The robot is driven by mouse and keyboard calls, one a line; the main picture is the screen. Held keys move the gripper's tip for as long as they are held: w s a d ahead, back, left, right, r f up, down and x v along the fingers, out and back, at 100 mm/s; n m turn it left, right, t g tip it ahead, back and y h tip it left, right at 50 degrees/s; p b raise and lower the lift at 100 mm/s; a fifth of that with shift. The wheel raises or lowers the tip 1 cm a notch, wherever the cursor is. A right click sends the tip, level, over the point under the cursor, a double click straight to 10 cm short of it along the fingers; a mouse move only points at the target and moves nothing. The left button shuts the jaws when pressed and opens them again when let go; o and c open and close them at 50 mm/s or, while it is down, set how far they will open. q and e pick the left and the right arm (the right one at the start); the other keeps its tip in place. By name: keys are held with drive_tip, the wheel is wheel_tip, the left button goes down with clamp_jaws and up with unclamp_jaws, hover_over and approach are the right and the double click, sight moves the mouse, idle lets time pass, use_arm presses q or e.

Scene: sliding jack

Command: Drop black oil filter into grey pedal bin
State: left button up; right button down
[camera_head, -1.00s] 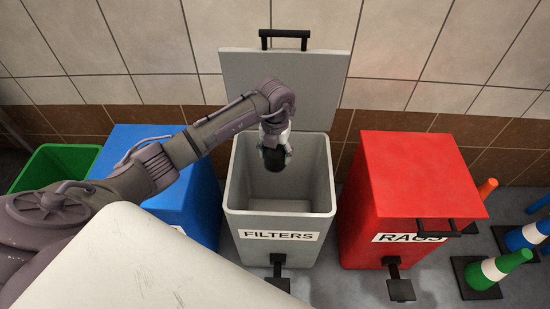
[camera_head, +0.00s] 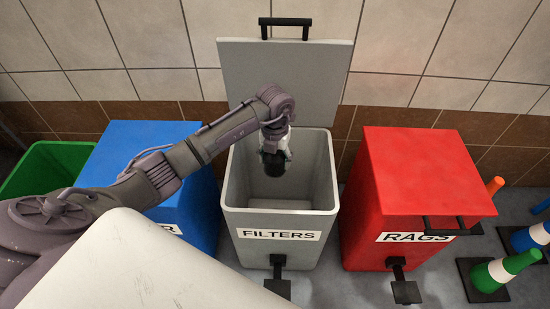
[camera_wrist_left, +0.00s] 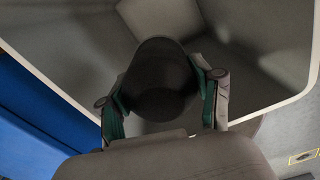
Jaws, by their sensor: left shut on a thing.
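The grey pedal bin (camera_head: 279,222) labelled FILTERS stands in the middle of the head view with its lid (camera_head: 280,85) raised at the back. My left gripper (camera_head: 275,157) points down over the bin's opening. It is shut on the black oil filter (camera_head: 274,167), which hangs below the fingers inside the outline of the opening. In the left wrist view the filter (camera_wrist_left: 158,80) sits between the two green-padded fingers, with the bin's pale rim and inner walls (camera_wrist_left: 255,50) around it. The right gripper is not in view.
A blue bin (camera_head: 140,150) stands close on the left, with an open green bin (camera_head: 50,168) beyond it. A red bin (camera_head: 425,175) labelled RAGS stands on the right. Cones, one of them green (camera_head: 505,270), stand at far right. A tiled wall (camera_head: 420,60) is behind.

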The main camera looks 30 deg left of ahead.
use_arm(q)
drive_tip(key=shift+f, duration=0.65)
drive_tip(key=o, duration=1.5)
wheel_tip(320, 180, up, 12)
drive_tip(key=shift+r, duration=0.1)
